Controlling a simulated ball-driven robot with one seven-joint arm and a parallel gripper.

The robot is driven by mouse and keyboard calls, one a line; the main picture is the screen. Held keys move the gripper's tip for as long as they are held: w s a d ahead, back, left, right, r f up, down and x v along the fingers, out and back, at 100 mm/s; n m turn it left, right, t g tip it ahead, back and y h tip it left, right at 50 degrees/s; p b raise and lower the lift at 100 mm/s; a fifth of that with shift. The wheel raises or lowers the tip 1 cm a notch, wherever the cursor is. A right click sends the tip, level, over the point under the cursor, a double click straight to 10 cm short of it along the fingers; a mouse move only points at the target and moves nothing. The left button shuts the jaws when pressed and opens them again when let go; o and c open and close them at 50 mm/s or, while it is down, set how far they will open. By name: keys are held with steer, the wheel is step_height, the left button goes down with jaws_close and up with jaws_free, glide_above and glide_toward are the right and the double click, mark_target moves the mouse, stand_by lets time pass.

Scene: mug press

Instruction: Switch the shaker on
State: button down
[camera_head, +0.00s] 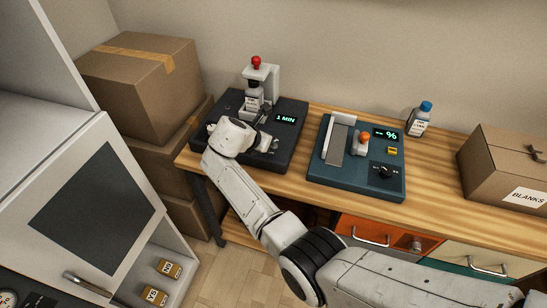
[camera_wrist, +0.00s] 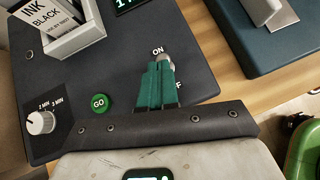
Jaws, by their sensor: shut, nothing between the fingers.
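The shaker is a black machine (camera_head: 291,140) on the wooden bench, with a display reading 1 MIN (camera_head: 286,119) and an ink bottle (camera_head: 252,103) in its holder. In the wrist view its black top (camera_wrist: 130,70) carries a green GO button (camera_wrist: 99,103), a white minute knob (camera_wrist: 40,122) and a switch marked ON and OFF. A metallic switch tip (camera_wrist: 164,58) shows at the ON side, just past my fingertips. My gripper (camera_wrist: 158,66) is shut and empty, its green fingers over the switch area. They hide the rest of the switch and part of OFF; contact cannot be told.
A blue-green machine (camera_head: 318,168) with a % display stands close to the right of the shaker. A bottle with a blue cap (camera_head: 418,121) and a BLANKS box (camera_head: 490,170) are farther right.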

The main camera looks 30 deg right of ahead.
steer(key=shift+r, duration=0.1)
steer(key=shift+r+p, duration=0.8)
steer(key=shift+p, duration=0.25)
steer(key=shift+a+r+p, duration=0.2)
steer(key=shift+a+p, duration=0.15)
steer(key=shift+p, duration=0.15)
steer(key=w+r+p+v, duration=0.1)
steer(key=v, duration=1.1)
steer(key=shift+d+r, duration=0.15)
steer(key=shift+d, duration=0.2)
